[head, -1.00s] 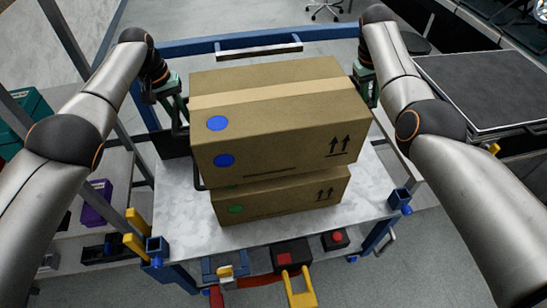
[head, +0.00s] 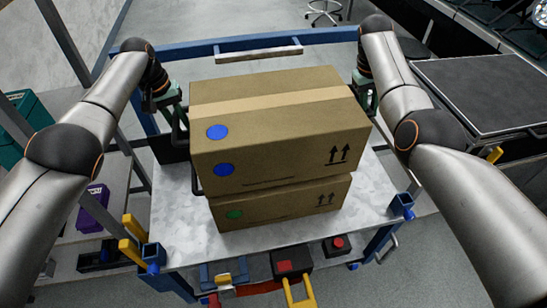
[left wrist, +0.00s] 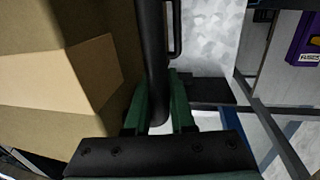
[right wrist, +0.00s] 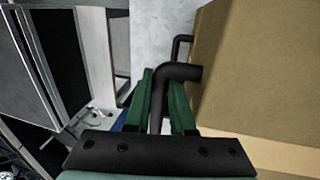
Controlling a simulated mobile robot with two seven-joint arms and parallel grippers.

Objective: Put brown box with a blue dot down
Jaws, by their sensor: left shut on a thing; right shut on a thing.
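The brown box with blue dots (head: 280,155) is in the middle of the head view, directly above a brown box with a green dot (head: 285,207). I cannot tell whether the two boxes touch. My left gripper (head: 176,108) is at the left side of the upper box, and the left wrist view shows its green fingers (left wrist: 165,98) shut around a black handle bar (left wrist: 153,50). My right gripper (head: 367,92) is at the right side, and the right wrist view shows its fingers (right wrist: 165,95) shut around another black handle (right wrist: 180,72). The upper box looks roughly level.
The lower box stands on a grey metal cart top (head: 180,225) with a blue frame (head: 225,46) and corner posts. A purple bin (head: 92,208) is at the left. A dark flat-topped platform (head: 485,88) is at the right. Some cart top is bare in front.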

